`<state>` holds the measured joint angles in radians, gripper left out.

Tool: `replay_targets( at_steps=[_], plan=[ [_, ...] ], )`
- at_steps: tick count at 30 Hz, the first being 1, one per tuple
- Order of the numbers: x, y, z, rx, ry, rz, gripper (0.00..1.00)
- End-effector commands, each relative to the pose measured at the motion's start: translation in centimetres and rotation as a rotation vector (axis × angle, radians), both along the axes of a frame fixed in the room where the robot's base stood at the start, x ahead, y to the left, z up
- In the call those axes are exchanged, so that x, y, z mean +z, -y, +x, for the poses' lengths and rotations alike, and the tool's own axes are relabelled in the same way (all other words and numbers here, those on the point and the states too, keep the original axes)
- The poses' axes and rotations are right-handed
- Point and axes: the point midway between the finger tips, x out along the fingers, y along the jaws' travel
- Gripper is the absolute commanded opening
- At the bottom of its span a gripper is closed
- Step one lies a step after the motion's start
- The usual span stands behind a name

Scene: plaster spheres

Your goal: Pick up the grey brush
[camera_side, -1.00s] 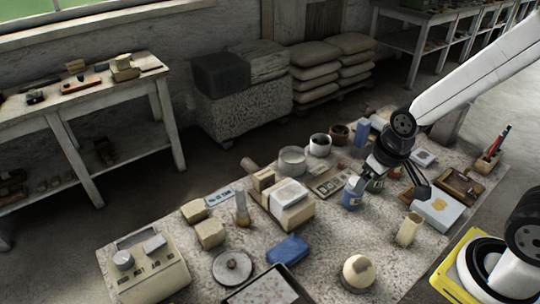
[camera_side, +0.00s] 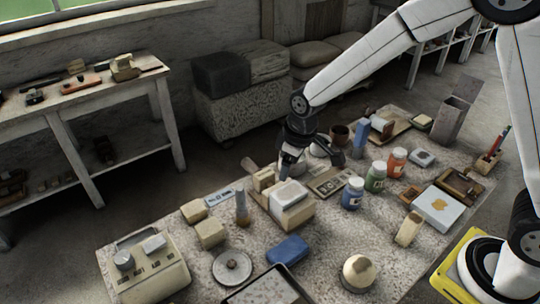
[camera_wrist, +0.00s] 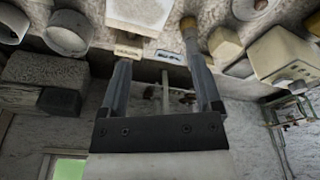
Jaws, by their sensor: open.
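The grey brush (camera_side: 242,207) appears to stand upright on the mottled worktop in the side view, with a slim grey upper part and a tan lower end. In the wrist view its tan part (camera_wrist: 188,36) shows at the tip of the right finger; the rest seems to merge with or lie behind that finger. My gripper (camera_side: 311,165) is open, pointing down, to the right of the brush and behind the cream block with a white top (camera_side: 288,198). In the wrist view my gripper (camera_wrist: 158,58) has its fingers wide apart with nothing clearly between them.
Tan blocks (camera_side: 210,233) stand left of the brush, and a blue block (camera_side: 288,249) lies in front. A round grey disc (camera_side: 232,267) is near the front. Several jars, including a blue one (camera_side: 353,193), stand to the right. The worktop right of the blue block has bare room.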

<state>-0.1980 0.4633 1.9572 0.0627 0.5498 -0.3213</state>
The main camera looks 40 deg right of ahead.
Motion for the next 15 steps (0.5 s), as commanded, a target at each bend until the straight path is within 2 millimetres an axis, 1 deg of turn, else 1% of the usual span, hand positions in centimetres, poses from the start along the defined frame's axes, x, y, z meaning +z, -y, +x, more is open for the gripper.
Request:
replay_targets(
  at_steps=[1,6,10,15],
  plan=[
    [-0.6,-1.2,1.1,0.041,-0.005,-0.001,0.82],
    [-2.0,-4.8,4.0,0.170,-0.017,-0.003,0.82],
    [-3.1,-7.0,5.4,0.250,-0.024,-0.004,0.82],
    [-3.9,-8.7,6.4,0.307,-0.029,-0.003,0.82]
  ],
)
